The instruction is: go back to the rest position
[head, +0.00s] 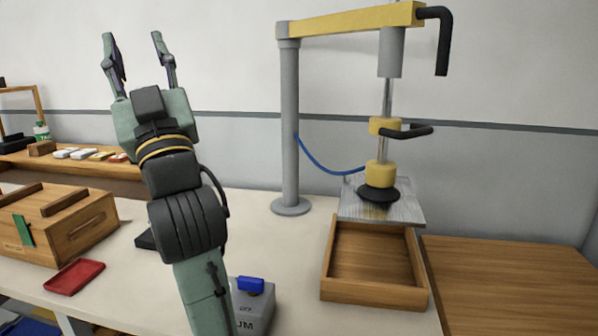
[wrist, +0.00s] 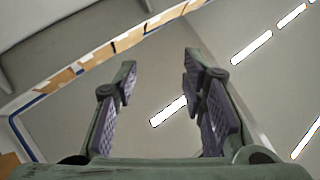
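My gripper (head: 137,58) is raised above the table at the left of the head view, with its fingers pointing up. The two fingers stand well apart with nothing between them. The wrist view also shows my gripper (wrist: 158,105) open and empty, facing upper walls and bright ceiling lights. My arm hides part of the table behind it.
A yellow-armed stand (head: 291,130) holds a suction tool (head: 379,185) over a metal plate (head: 405,207). In front is an empty wooden tray (head: 328,270). A grey box with a blue switch (head: 250,284), a red tray (head: 74,277) and a wooden box (head: 90,228) sit nearby.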

